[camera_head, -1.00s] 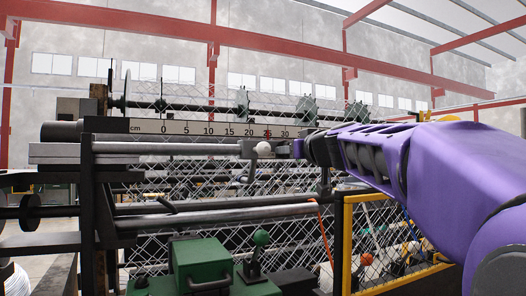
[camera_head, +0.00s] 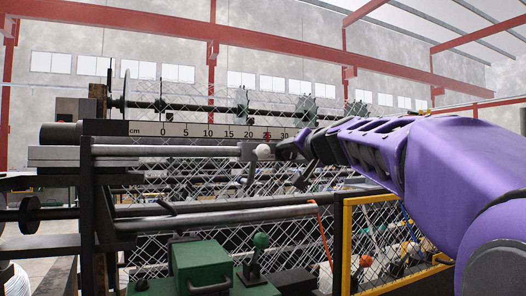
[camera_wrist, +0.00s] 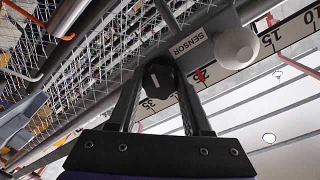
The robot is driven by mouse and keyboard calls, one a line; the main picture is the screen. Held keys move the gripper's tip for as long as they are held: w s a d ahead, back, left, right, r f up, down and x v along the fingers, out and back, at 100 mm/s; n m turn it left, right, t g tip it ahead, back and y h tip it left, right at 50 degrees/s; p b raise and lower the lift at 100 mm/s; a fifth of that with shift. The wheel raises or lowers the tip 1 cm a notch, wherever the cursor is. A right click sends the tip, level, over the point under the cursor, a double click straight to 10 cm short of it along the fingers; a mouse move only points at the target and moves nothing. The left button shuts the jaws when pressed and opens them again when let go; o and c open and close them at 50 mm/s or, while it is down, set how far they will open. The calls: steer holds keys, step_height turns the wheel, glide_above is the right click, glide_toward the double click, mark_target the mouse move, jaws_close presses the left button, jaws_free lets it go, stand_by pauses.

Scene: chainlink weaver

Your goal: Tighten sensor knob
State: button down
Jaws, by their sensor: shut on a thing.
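The sensor block (camera_wrist: 187,44), labelled SENSOR, sits on the scale rail in the wrist view, with a white ball (camera_wrist: 236,47) beside it. A dark round knob (camera_wrist: 160,78) with a white line on its face is below the block. My gripper (camera_wrist: 160,81) is shut on the knob, a finger on each side. The white line runs roughly along the fingers. In the head view, the sensor block (camera_head: 248,152) and white ball (camera_head: 263,150) are near the 25 mark. My gripper (camera_head: 287,147) reaches in from the right; the knob cannot be made out there.
The white centimetre scale (camera_head: 205,130) runs along the dark bar. Chain-link mesh and rollers lie behind and below. A yellow frame (camera_head: 347,245) stands below my arm.

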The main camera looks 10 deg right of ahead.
steer(key=m, duration=0.3)
steer(key=m+p, duration=0.1)
steer(key=m, duration=0.2)
steer(key=shift+d+m+g+y+p, duration=0.1)
steer(key=shift+m+g+y+p, duration=0.2)
steer(key=shift+m+y, duration=0.1)
steer(key=m+p, duration=0.1)
steer(key=m, duration=0.5)
steer(key=shift+y+p, duration=0.3)
steer(key=shift+y, duration=0.1)
steer(key=m+y+p, duration=0.1)
steer(key=m, duration=0.4)
steer(key=shift+m+p, duration=0.4)
steer(key=m+p, duration=0.2)
steer(key=m, duration=0.4)
steer(key=shift+f, duration=0.1)
steer(key=shift+c, duration=1.8)
jaws_free()
steer(key=shift+y, duration=0.3)
